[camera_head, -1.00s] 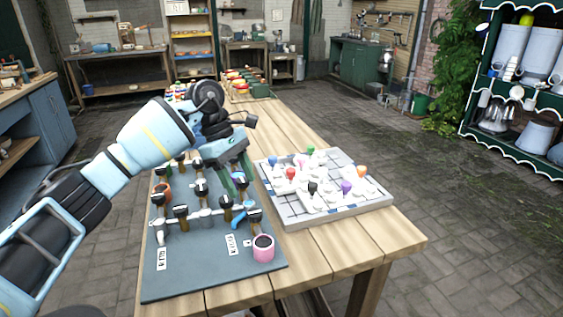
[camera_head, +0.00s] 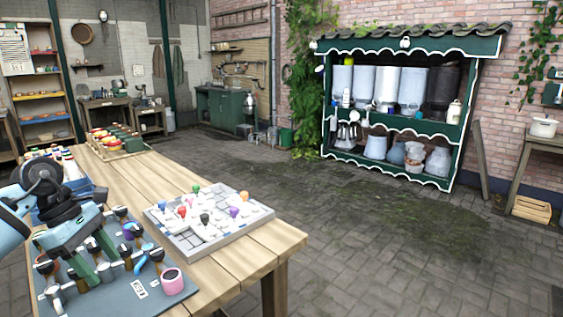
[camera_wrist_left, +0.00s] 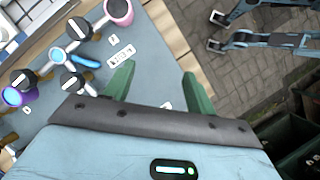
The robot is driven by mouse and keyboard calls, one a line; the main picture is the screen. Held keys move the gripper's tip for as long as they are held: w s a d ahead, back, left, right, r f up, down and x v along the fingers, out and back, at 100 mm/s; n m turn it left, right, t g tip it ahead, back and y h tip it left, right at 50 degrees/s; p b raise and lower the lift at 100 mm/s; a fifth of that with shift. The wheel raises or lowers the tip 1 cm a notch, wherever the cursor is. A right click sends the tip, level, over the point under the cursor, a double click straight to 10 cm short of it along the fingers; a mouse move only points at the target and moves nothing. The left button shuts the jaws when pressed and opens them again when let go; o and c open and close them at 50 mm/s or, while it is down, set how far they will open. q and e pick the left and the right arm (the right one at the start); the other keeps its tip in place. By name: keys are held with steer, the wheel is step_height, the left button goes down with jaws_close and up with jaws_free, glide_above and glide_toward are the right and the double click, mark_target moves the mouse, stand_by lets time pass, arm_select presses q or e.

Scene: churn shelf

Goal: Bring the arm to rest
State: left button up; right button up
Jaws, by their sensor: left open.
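My left arm comes in at the left edge of the head view. Its left gripper (camera_head: 94,277) points down over the grey board (camera_head: 178,297) with dark-knobbed valves and pipes. The two green fingers are spread apart with nothing between them. In the left wrist view the left gripper (camera_wrist_left: 158,73) also shows open and empty, above the bare part of the board (camera_wrist_left: 150,92). A pink cup-like piece (camera_head: 172,280) sits at the board's near corner. My right gripper does not show clearly in any view.
The wooden table (camera_head: 240,262) also holds a pale tray (camera_head: 235,232) with white parts and coloured knobs, right of the board. A blue crate (camera_head: 77,190) with bottles stands behind the gripper. A green shelf (camera_head: 398,122) with churns stands beyond. The paved floor (camera_head: 370,240) right of the table is clear.

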arm_select(q)
steer(key=s+d+f+n+t+h+p, duration=0.1)
steer(key=s+d+f+n+t+h, duration=0.15)
steer(key=d+n+h, duration=0.45)
steer(key=s+d+f+n+t+h+p, duration=0.1)
steer(key=s+d+f+n+t+h, duration=0.2)
steer(key=d, duration=0.8)
steer(key=s+d+f+n+t+h+p, duration=0.15)
steer(key=s+d+f+n+h, duration=0.3)
steer(key=d, duration=0.45)
steer(key=s+a+f+m+y+p, duration=0.1)
steer(key=s+a+f+m+y, duration=0.2)
steer(key=s+f+m+y, duration=0.2)
steer(key=s+a+f+m+t+y+p, duration=0.1)
steer(key=s+f+m+y, duration=0.5)
steer(key=s+m, duration=0.8)
steer(key=s+a+f+m+y+p, duration=0.2)
steer(key=s+a+f+m+y, duration=0.2)
steer(key=s+f+m, duration=0.6)
steer(key=m+y, duration=0.2)
steer(key=m, duration=0.4)
steer(key=shift+s+a+f, duration=0.15)
steer(key=shift+a, duration=0.2)
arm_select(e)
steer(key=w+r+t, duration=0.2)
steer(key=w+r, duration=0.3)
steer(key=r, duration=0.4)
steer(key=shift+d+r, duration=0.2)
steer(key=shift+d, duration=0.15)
